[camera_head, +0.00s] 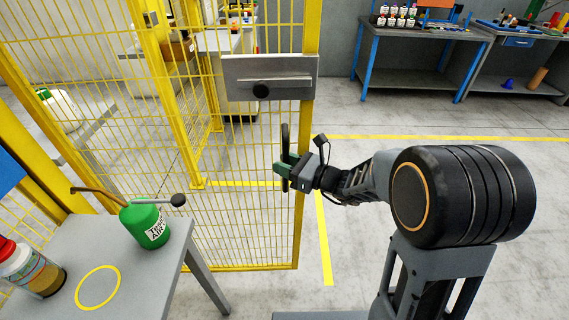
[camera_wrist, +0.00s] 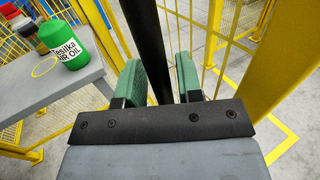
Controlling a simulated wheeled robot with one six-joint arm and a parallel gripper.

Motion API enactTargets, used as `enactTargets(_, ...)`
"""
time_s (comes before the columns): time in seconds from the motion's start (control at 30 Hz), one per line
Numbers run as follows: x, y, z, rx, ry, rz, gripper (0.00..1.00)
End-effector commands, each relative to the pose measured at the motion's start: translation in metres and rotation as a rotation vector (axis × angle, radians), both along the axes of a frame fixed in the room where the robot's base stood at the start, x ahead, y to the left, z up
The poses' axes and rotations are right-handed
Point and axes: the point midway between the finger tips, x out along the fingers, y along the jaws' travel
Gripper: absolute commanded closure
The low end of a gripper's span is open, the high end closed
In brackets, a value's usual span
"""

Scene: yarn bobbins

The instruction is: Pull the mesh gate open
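The yellow mesh gate (camera_head: 245,225) stands upright in front of me, left of my arm. Below the plate is a black upright handle bar (camera_head: 285,140), which also shows in the wrist view (camera_wrist: 147,40). My gripper (camera_head: 285,170) is at the handle, level with its middle to lower part. In the wrist view its green fingers (camera_wrist: 159,82) stand apart on both sides of the bar. Narrow gaps seem to show beside the bar. I cannot tell whether either finger touches it.
A grey table (camera_head: 170,262) at the lower left holds a green oil can (camera_head: 146,224), a red-capped bottle (camera_head: 30,270) and a yellow ring mark. Workbenches (camera_head: 415,42) stand against the back wall. The floor right of the gate is clear, with yellow lines.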

Motion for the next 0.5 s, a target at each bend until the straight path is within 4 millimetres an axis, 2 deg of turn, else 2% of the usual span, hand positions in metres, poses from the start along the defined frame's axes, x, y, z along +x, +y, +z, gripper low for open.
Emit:
enactTargets(0.1,0.0,-0.001,-0.001,0.0,0.002,-0.003,0.57)
enactTargets(0.33,0.0,-0.003,-0.001,0.001,0.004,-0.005,0.57)
enactTargets(0.5,-0.006,-0.017,-0.001,0.001,0.003,-0.008,0.57)
